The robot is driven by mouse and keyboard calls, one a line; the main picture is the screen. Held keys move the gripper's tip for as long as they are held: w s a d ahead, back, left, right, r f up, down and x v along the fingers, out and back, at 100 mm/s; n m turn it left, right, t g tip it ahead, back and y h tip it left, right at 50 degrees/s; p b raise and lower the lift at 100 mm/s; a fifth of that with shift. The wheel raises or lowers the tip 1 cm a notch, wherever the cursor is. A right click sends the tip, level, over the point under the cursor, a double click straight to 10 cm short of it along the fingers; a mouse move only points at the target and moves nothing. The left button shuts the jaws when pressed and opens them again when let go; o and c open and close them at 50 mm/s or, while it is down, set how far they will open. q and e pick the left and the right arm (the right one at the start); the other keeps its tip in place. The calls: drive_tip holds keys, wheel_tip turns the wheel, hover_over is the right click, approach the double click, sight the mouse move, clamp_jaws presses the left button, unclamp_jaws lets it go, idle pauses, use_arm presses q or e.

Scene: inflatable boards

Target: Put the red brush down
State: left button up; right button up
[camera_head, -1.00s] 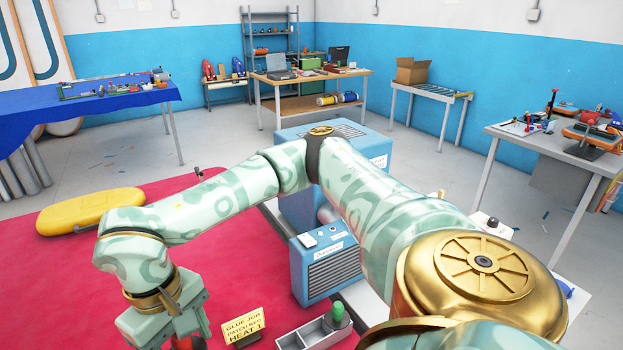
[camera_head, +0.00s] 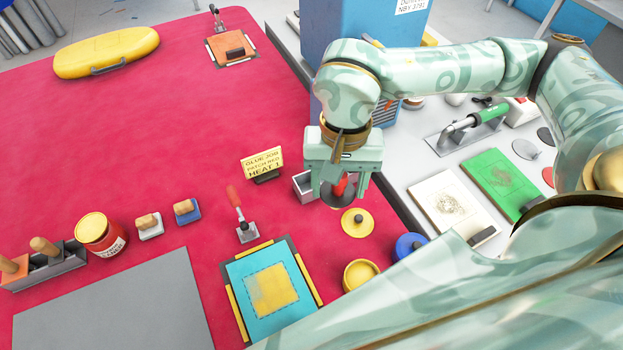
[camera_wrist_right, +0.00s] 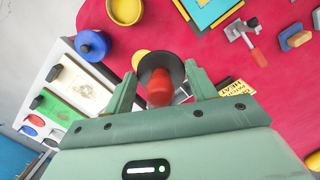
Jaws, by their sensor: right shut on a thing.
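My right gripper (camera_head: 338,192) hangs above the red mat near its right edge, pointing down. It is shut on the red brush (camera_head: 341,186), whose red grip sits between the fingers with a dark round disc below. The wrist view shows the red brush (camera_wrist_right: 160,88) between the fingertips (camera_wrist_right: 162,74), with the disc beyond it. I cannot tell whether the disc touches anything. A grey tray (camera_head: 304,188) stands just left of the brush, partly hidden by the gripper. My left gripper is not in view.
A yellow sign (camera_head: 262,163) stands left of the tray. A yellow lid (camera_head: 364,228), a yellow pot (camera_head: 360,275) and a blue pot (camera_head: 409,248) lie nearer. A red-handled clamp (camera_head: 246,230) stands above a cyan patch (camera_head: 240,275). The mat's middle left is clear.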

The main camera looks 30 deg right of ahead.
drive_tip(key=shift+s+d+f+m, duration=0.15)
drive_tip(key=shift+s+f+m, duration=0.2)
drive_tip(key=shift+m, duration=0.15)
drive_tip(key=shift+w+f, duration=0.15)
drive_tip(key=shift+w, duration=0.1)
drive_tip(key=w+f+b, duration=0.1)
drive_tip(key=w+f, duration=0.3)
drive_tip(key=w+f+b, duration=0.1)
drive_tip(key=w+f, duration=0.3)
drive_tip(key=w+f+b, duration=0.1)
drive_tip(key=w+f, duration=0.3)
drive_tip(key=w, duration=0.1)
drive_tip(key=shift+w+d+f+b, duration=0.1)
drive_tip(key=shift+d+f+b, duration=0.2)
drive_tip(key=shift+d+f, duration=0.1)
drive_tip(key=shift+r, duration=0.1)
drive_tip(key=shift+f, duration=0.6)
